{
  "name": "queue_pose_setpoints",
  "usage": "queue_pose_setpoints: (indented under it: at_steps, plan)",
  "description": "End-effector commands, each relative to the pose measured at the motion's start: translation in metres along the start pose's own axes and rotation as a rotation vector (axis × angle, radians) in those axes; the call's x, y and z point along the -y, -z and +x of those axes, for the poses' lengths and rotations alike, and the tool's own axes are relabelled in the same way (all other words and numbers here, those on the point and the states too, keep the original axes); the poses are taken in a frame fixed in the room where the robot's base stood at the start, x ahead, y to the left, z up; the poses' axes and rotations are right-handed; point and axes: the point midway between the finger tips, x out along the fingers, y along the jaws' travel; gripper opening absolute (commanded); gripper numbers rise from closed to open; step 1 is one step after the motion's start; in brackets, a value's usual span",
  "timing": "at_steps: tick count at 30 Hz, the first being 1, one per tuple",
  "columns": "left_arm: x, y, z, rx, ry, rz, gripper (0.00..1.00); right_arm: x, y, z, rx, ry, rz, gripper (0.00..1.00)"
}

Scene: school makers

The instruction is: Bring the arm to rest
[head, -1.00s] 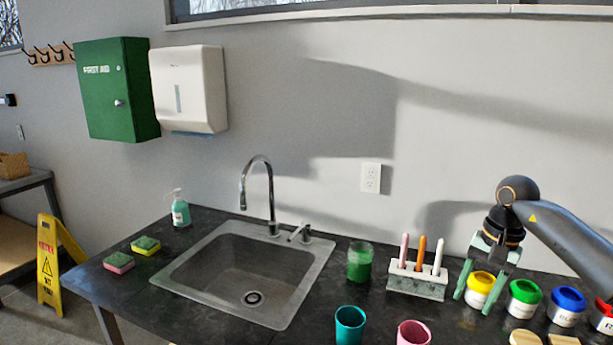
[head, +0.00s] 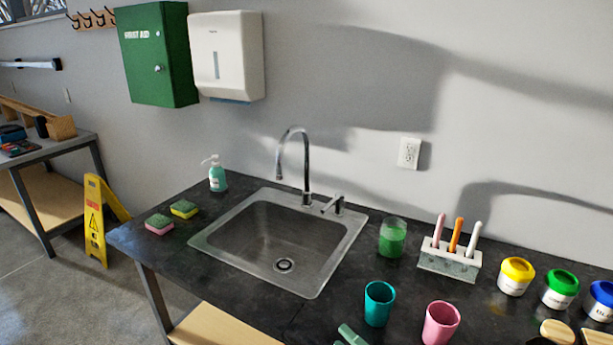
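The tips of green gripper fingers (head: 350,335) show at the bottom edge of the head view, below the teal cup, and look like my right gripper's. Most of this gripper is cut off by the frame, so its opening cannot be judged. Nothing is seen held between the visible tips. My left gripper is not in view.
The dark counter (head: 260,305) holds a sink (head: 275,240), a teal cup (head: 379,304), a pink cup (head: 441,323), a green jar (head: 392,238), a marker holder (head: 449,262) and paint pots, including a yellow-lidded one (head: 516,276). A yellow floor sign (head: 96,220) stands at left.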

Motion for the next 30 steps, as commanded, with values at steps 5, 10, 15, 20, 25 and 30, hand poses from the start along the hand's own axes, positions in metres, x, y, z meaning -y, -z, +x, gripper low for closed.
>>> queue_pose_setpoints:
  at_steps: [5,10,15,20,25,30]
  plan:
    - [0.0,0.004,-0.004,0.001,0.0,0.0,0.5,0.069,-0.01,-0.072,0.392,0.136,0.683,0.56]
    - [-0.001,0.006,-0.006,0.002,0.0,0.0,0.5,0.13,0.009,-0.155,0.749,0.221,1.221,0.56]
    - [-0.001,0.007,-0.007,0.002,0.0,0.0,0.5,0.161,0.035,-0.21,0.976,0.257,1.52,0.56]
    - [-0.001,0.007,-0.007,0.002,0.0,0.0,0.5,0.168,0.044,-0.225,1.042,0.265,1.6,0.56]
    - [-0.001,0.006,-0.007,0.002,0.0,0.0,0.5,0.168,0.044,-0.225,1.042,0.265,1.6,0.56]
    - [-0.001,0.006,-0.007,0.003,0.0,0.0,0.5,0.168,0.044,-0.225,1.04,0.266,1.597,0.56]
